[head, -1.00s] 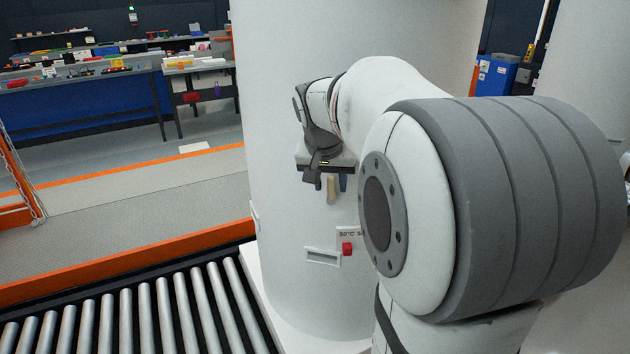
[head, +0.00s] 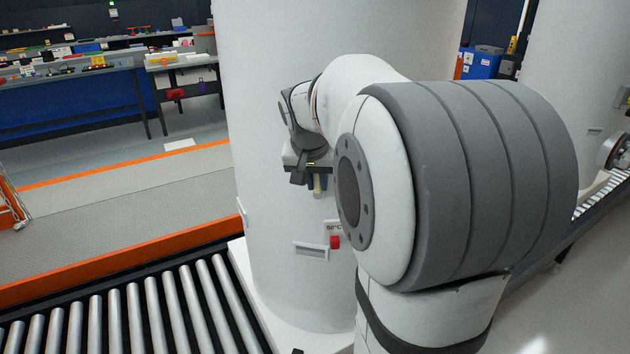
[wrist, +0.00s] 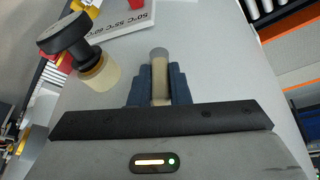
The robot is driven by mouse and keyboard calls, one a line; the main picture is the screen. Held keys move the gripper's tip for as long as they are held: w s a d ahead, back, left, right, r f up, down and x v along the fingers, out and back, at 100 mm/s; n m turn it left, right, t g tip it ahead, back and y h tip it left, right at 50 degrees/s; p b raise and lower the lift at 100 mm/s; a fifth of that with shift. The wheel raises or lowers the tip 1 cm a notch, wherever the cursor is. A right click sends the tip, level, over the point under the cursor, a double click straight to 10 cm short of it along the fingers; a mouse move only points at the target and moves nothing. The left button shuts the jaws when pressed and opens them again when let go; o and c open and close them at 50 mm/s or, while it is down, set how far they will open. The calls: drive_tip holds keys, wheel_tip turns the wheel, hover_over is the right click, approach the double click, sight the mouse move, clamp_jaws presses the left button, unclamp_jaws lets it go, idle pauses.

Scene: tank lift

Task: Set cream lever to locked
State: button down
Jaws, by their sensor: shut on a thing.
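The cream lever (head: 318,189) is on the white tank (head: 270,110), below my gripper (head: 317,182) in the head view. In the wrist view the cream lever (wrist: 159,60) has a rounded grey-beige end and lies between the two dark blue fingers of my gripper (wrist: 159,86). The fingers touch it on both sides, and its end sticks out past the fingertips. The lever's base and any locked or unlocked marking are hidden or cannot be made out.
A temperature scale label (wrist: 112,17) with a red marker (head: 335,242) is close to the lever. A black knob on a cream stem (wrist: 65,35) stands beside my gripper in the wrist view. A roller conveyor (head: 130,315) runs in front of the tank, with an orange rail (head: 120,265) behind it.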

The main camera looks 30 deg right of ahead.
drive_tip(key=shift+a, duration=0.1)
drive_tip(key=shift+w+a+f+n+g+h+b, duration=0.4)
drive_tip(key=shift+g+h+b, duration=0.45)
drive_tip(key=shift+h, duration=0.8)
drive_tip(key=shift+w+a+f+n+g+h+b, duration=0.25)
drive_tip(key=shift+a+f+n+g+h+b, duration=0.25)
drive_tip(key=shift+g+h, duration=0.95)
drive_tip(key=shift+w+a+f+n+g+h+b, duration=0.4)
drive_tip(key=shift+g+h+b, duration=0.3)
drive_tip(key=shift+h, duration=1.2)
drive_tip(key=shift+r, duration=0.1)
drive_tip(key=c, duration=1.4)
unclamp_jaws()
drive_tip(key=shift+o, duration=0.2)
drive_tip(key=v, duration=0.7)
drive_tip(key=shift+a+b, duration=0.4)
drive_tip(key=shift+b, duration=0.05)
